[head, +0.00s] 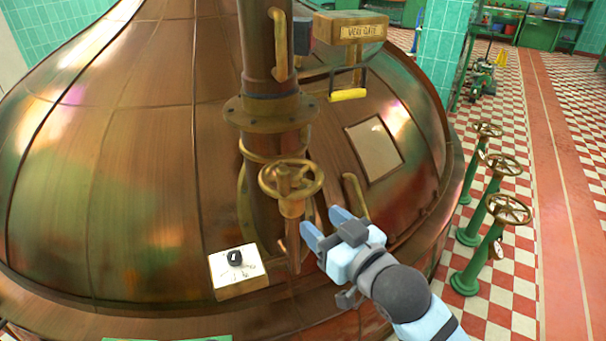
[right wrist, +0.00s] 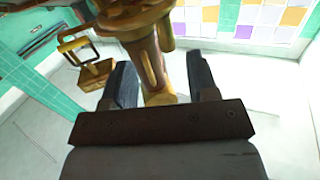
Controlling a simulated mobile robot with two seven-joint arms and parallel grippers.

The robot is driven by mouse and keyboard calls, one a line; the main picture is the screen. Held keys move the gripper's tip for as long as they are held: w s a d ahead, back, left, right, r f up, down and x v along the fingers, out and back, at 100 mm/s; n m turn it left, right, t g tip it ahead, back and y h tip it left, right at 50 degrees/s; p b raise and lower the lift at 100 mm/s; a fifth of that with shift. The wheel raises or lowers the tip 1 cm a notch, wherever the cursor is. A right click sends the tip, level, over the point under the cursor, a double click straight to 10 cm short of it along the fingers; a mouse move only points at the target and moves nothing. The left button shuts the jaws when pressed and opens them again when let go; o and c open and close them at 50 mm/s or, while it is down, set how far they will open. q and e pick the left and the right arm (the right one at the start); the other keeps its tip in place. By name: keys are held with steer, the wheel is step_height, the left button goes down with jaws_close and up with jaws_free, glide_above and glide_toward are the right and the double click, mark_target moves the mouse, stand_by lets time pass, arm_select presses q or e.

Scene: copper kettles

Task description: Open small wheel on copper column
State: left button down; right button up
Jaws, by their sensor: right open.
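The small brass wheel (head: 291,179) sits on a short stem at the front of the copper column (head: 258,50), above the kettle's dome. My right gripper (head: 322,223) is open, just below and to the right of the wheel, and looks apart from it in the head view. In the right wrist view the two dark fingers (right wrist: 160,85) stand apart, with a brass pipe-like part (right wrist: 147,60) showing between and beyond them. Whether the fingers touch it I cannot tell. My left gripper is in neither view.
A white dial box (head: 236,270) sits on the kettle (head: 120,190) left of the gripper. A sign box (head: 350,27) with a yellow-handled bar (head: 348,95) is above right. Green pedestals with brass wheels (head: 508,210) stand on the checkered floor at right.

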mark_target(278, 174)
arm_select(q)
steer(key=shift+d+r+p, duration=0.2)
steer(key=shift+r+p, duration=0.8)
steer(key=shift+p, duration=0.2)
arm_select(e)
steer(key=shift+y, duration=0.3)
steer(key=r+x, duration=0.1)
steer(key=x, duration=0.3)
steer(key=r+x, duration=0.1)
steer(key=x, duration=0.8)
steer(key=shift+w+a+r, duration=0.2)
steer(key=shift+w+r, duration=0.1)
steer(key=shift+r, duration=0.1)
jaws_close()
